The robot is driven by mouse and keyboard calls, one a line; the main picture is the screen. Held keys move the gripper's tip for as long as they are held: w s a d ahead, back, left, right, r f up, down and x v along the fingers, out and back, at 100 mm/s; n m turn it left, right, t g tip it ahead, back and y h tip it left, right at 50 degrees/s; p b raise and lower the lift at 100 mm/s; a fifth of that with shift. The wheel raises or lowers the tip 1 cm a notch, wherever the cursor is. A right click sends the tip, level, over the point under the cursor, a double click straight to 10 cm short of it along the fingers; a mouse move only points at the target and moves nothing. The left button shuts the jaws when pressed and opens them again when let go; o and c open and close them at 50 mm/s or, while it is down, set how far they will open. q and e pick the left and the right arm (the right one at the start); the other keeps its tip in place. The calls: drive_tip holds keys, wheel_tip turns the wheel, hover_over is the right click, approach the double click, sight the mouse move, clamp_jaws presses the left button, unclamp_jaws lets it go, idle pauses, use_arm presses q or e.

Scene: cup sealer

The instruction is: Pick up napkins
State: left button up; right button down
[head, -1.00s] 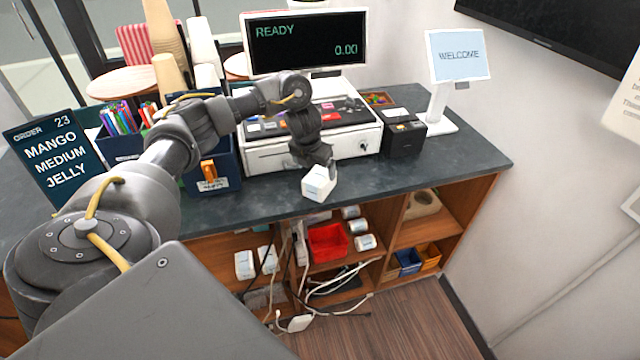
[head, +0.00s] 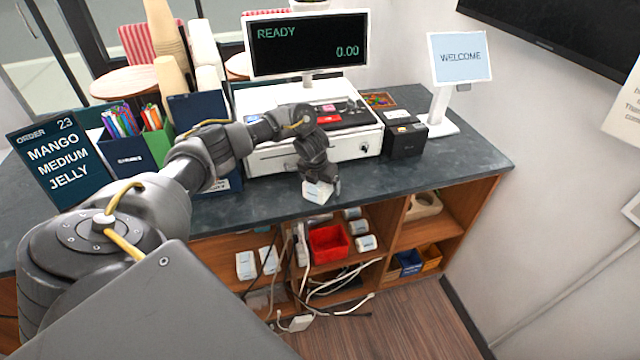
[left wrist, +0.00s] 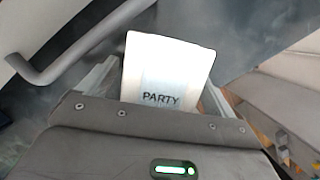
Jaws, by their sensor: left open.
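The napkins are a small white pack (head: 318,192) on the dark counter near its front edge, below the cash drawer. In the left wrist view the pack (left wrist: 165,70) is marked "PARTY" and stands between the two fingers. My left gripper (head: 320,186) points down over the pack, with its fingers on either side of it. In the left wrist view the left gripper (left wrist: 160,92) is open around the pack; whether a finger touches it I cannot tell. My right gripper is not in view.
The cash drawer (head: 270,158) and a black printer (head: 404,138) stand behind the pack. A welcome screen (head: 459,57) stands at the right. Shelves below hold a red bin (head: 328,243) and several white packs.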

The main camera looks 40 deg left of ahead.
use_arm(q)
drive_tip(key=shift+w+f, duration=0.1)
drive_tip(key=shift+f, duration=0.15)
idle(0.3)
drive_tip(key=shift+c, duration=0.3)
drive_tip(key=c, duration=1.1)
drive_tip(key=shift+c, duration=0.2)
